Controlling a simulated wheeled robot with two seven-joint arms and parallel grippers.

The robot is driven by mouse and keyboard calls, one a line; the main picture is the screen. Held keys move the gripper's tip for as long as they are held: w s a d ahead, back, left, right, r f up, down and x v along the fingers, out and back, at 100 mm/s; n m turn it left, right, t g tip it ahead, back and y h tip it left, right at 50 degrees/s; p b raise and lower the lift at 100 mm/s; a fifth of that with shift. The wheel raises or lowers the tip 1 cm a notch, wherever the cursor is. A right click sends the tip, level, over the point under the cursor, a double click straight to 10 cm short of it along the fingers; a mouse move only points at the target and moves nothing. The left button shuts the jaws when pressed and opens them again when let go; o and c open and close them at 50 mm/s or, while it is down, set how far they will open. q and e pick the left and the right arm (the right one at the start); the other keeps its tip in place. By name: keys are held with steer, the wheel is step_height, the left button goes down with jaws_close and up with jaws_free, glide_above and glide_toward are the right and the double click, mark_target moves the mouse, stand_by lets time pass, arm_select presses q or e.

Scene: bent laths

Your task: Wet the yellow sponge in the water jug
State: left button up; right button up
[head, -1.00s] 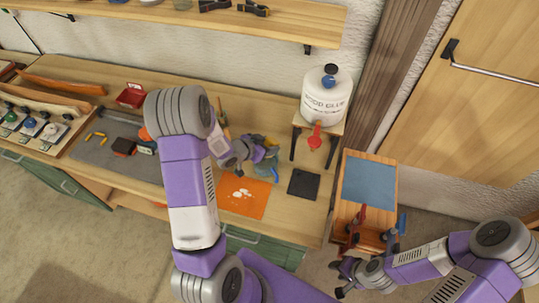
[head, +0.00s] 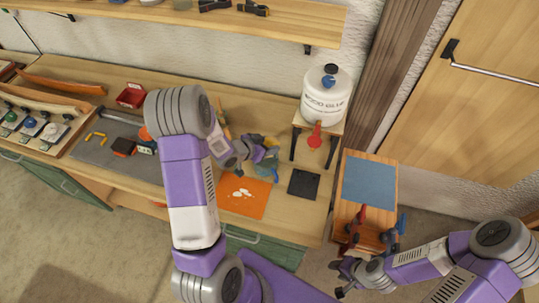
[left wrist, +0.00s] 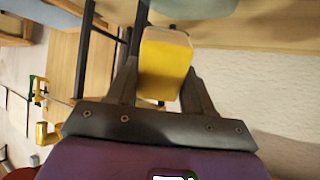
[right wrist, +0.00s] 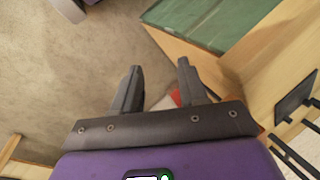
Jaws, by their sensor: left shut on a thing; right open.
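The yellow sponge (left wrist: 166,68) is between the fingers of my left gripper (left wrist: 160,75) in the left wrist view. My left gripper (head: 262,147) is shut on it, over the bench. A pale blue-green, see-through vessel (head: 265,168), which looks like the water jug, stands just below the gripper in the head view. A pale rounded shape at the top edge of the left wrist view may be the same jug (left wrist: 195,8). The gap between sponge and jug is hard to judge. My right gripper (right wrist: 158,85) is open and empty, away from the bench; it also shows in the head view (head: 342,279).
An orange mat (head: 253,203) with white pieces and a dark square plate (head: 303,184) lie near the jug. A white glue container (head: 326,98) stands on a raised stand to the right. A wooden cart (head: 355,225) with clamps stands beside the bench.

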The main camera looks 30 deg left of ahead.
mark_target(267, 143)
arm_select(q)
steer(key=shift+r, duration=0.1)
stand_by(0.5)
step_height(267, 143, up, 4)
steer(key=p, duration=0.3)
stand_by(0.5)
